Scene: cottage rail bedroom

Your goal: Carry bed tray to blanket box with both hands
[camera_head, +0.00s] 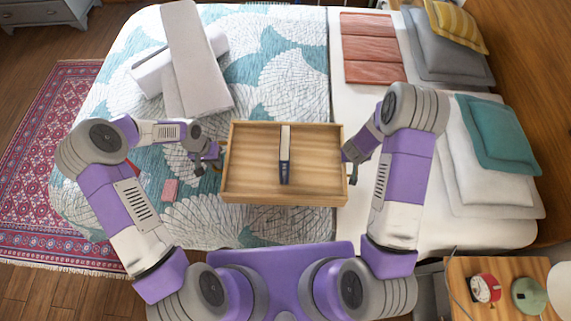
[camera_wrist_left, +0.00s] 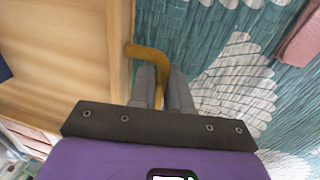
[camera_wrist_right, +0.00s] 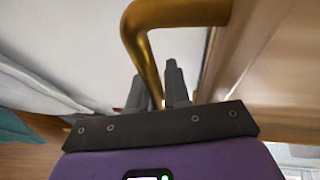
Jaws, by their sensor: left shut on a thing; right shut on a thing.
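The bed tray (camera_head: 240,190) is a light wooden tray with raised sides, held over the bed in the middle of the head view. A narrow cream and dark blue object (camera_head: 285,155), perhaps a book, is in it. My left gripper (camera_head: 213,158) is shut on the tray's left brass handle (camera_wrist_left: 150,55). My right gripper (camera_head: 352,160) is shut on its right brass handle (camera_wrist_right: 145,55). The tray looks roughly level, but its height above the bed is hard to tell. I cannot make out a blanket box.
The bed has a teal and white quilt (camera_head: 260,50), folded pink cloth (camera_head: 372,48), and pillows (camera_head: 490,170) at right. A white object (camera_head: 195,60) lies at upper left. A wooden nightstand (camera_head: 500,265) stands at lower right. A red rug (camera_head: 60,130) covers floor at left.

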